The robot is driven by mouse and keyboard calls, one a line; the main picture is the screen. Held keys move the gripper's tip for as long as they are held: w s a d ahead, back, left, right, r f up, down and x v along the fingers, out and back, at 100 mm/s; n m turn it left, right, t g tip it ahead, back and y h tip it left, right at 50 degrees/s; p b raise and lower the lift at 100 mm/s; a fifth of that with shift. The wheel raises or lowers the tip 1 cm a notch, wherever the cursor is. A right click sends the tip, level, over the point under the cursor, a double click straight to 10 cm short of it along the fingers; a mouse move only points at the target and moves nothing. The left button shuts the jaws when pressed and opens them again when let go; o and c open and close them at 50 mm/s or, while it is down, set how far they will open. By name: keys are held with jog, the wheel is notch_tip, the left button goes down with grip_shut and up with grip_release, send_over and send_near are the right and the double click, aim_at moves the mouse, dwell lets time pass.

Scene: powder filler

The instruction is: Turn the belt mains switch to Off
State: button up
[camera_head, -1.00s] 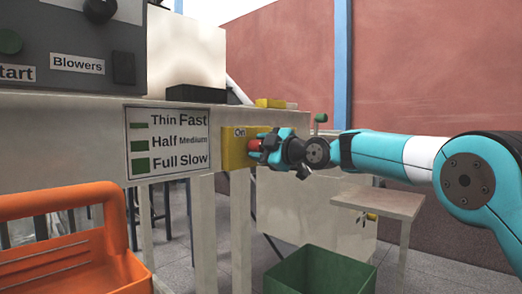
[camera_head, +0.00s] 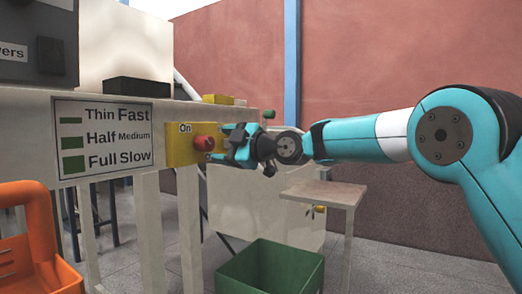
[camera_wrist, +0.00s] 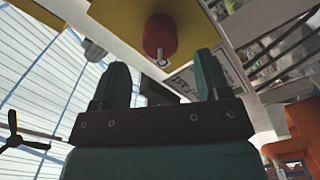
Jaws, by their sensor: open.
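The belt mains switch is a red knob (camera_head: 205,143) on a yellow box (camera_head: 179,152) fixed to the white machine frame. An "On" label shows on the box above the knob. My gripper (camera_head: 222,143) is just right of the knob in the head view, fingers pointing at it, open and empty. In the wrist view the red knob (camera_wrist: 160,37) sits ahead of and between my two spread fingers (camera_wrist: 163,84), with a small gap to the fingertips. Whether a finger touches the knob cannot be told in the head view.
A sign with speed settings (camera_head: 104,137) is left of the yellow box. A green bin (camera_head: 272,268) stands on the floor below. An orange crate (camera_head: 40,240) is at lower left. A small table (camera_head: 325,193) stands at right. A green-topped knob (camera_head: 268,115) is behind my gripper.

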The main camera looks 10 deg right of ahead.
jog(key=v, duration=1.1)
jog(key=shift+s+d, duration=0.2)
jog(key=s+d+f+m+g+h, duration=0.25)
jog(key=s+f+m+g, duration=0.35)
jog(key=s, duration=0.6)
jog(key=s+d+f+m+g+h, duration=0.15)
jog(key=s+f+m+h, duration=0.25)
jog(key=s+f, duration=0.6)
jog(key=s+d+f+m+g+h, duration=0.2)
jog(key=s+f+m+g+h, duration=0.3)
jog(key=s, duration=0.8)
notch_tip(320, 180, up, 33)
jog(key=t+y+p, duration=0.1)
jog(key=p, duration=3.3)
jog(key=shift+d, duration=0.25)
jog(key=shift+s+f+t+y, duration=0.1)
jog(key=shift+t+y, duration=0.15)
